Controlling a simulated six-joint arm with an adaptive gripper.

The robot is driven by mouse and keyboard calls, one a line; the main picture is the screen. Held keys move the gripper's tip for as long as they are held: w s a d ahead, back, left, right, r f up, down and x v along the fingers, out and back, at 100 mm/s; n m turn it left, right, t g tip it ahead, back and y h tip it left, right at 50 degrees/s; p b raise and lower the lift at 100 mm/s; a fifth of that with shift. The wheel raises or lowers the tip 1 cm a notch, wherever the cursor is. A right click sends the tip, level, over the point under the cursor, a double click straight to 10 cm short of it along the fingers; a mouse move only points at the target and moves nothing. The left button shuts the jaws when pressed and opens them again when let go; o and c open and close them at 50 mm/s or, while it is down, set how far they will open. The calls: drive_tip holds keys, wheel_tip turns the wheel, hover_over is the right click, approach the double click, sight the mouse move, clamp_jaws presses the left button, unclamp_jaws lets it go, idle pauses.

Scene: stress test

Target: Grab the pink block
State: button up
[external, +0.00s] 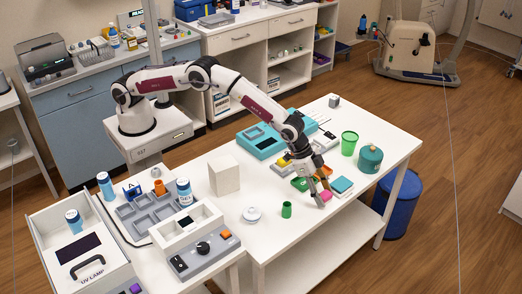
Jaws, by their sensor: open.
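The pink block (326,196) lies on the white table, right beside the tips of my gripper (319,200). My gripper points down with its fingers apart. From this view I cannot tell whether the block sits between the fingers or just behind them. Part of the block is hidden by the near finger.
A teal square block (342,185) lies right of the pink block, and a green cylinder (287,210) stands to the left. Green and orange pieces lie behind the gripper. A green cup (349,143) and teal pot (370,158) stand behind right. The table's front is clear.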

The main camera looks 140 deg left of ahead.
sight(323, 193)
drive_tip(key=c, duration=0.6)
drive_tip(key=shift+c, duration=0.2)
drive_tip(key=shift+r, duration=5)
